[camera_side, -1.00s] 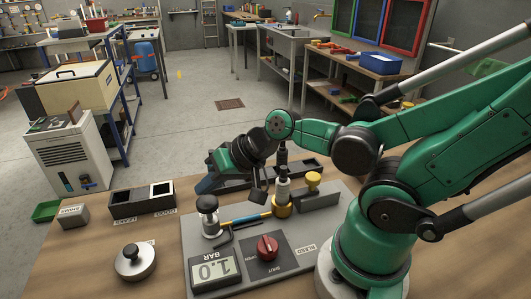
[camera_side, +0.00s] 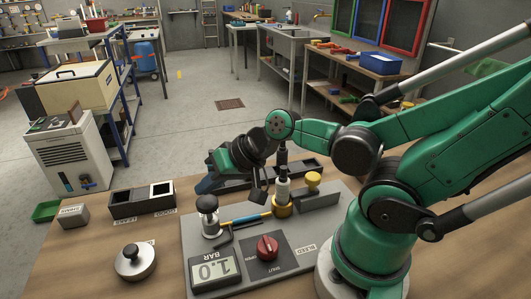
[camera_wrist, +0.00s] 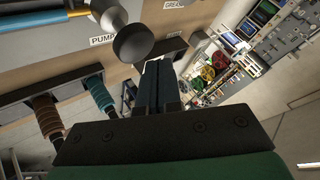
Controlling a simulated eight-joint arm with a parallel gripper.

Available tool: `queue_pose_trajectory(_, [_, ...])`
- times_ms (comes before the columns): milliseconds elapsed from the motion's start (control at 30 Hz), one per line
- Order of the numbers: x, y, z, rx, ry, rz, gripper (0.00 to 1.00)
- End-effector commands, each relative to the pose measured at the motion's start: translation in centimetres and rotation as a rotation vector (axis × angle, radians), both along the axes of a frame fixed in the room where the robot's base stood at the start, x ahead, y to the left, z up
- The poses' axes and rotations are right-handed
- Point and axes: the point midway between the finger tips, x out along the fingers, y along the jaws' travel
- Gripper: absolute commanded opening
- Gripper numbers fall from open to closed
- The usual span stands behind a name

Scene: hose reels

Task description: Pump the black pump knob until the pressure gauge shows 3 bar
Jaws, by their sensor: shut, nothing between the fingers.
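The black pump knob (camera_side: 208,203) stands up on a pale shaft on the grey panel's left side. In the wrist view the knob (camera_wrist: 132,42) is a dark round head on a silver shaft, near a "PUMP" label (camera_wrist: 103,39). My gripper (camera_side: 203,187) is just behind and above the knob in the side view. In the wrist view my gripper (camera_wrist: 164,64) has its dark fingers together and empty, right of the knob. I cannot tell whether they touch it. The pressure gauge (camera_side: 214,269), marked BAR, reads 1.0.
A silver disc with a black knob (camera_side: 134,261) and a black two-compartment box (camera_side: 142,200) are left of the panel.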

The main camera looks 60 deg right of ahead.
Motion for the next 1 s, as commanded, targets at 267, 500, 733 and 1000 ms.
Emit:
queue_pose_trajectory(267, [0.0, 0.0, -0.6, 0.0, 0.0, 0.0, 0.0])
queue_pose_trajectory(500, [0.0, 0.0, -0.8, 0.0, 0.0, 0.0, 0.0])
queue_pose_trajectory(733, [0.0, 0.0, -0.9, 0.0, 0.0, 0.0, 0.0])
queue_pose_trajectory(1000, [0.0, 0.0, -1.2, 0.0, 0.0, 0.0, 0.0])
